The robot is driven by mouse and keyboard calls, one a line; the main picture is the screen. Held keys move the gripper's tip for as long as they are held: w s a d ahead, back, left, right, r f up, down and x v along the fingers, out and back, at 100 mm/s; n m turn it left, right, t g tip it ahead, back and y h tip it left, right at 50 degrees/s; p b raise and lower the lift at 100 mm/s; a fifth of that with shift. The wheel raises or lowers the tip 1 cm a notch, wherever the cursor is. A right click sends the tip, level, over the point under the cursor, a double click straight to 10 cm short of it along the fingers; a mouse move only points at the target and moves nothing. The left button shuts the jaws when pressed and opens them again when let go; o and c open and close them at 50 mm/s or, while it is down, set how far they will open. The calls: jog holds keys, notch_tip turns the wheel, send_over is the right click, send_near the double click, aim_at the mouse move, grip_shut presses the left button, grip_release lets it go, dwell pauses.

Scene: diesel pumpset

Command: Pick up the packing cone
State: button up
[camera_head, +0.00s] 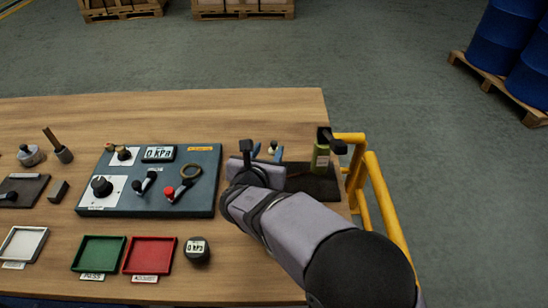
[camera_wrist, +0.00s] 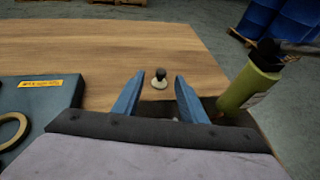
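A small piece with a dark rounded top and a pale, wider base (camera_wrist: 160,80) stands upright on the wooden table in the wrist view. It looks like the packing cone, though it is too small to be sure. In the head view only a pale bit of it (camera_head: 272,147) shows between the blue fingers. My gripper (camera_wrist: 158,92) is open. Its two blue fingers frame the piece from the near side, with clear gaps on both sides, and I see no contact. In the head view my gripper (camera_head: 267,152) is at the table's right part, partly hidden by my arm.
A green bottle with a dark top (camera_wrist: 242,92) stands close right of my fingers, on a dark mat. A control panel (camera_head: 150,203) with levers and a tan ring lies left. A yellow rail (camera_head: 373,190) runs along the table's right edge. Table beyond the piece is clear.

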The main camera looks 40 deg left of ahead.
aim_at(273, 145)
jog(key=shift+w+a+f, duration=0.25)
jog(key=shift+w+f, duration=0.05)
jog(key=shift+w, duration=0.1)
jog(key=shift+f+p+x, duration=0.2)
jog(key=shift+p+x, duration=1.05)
jog(key=shift+x, duration=2)
jog(key=shift+d, duration=0.2)
jog(key=shift+c, duration=0.6)
grip_shut()
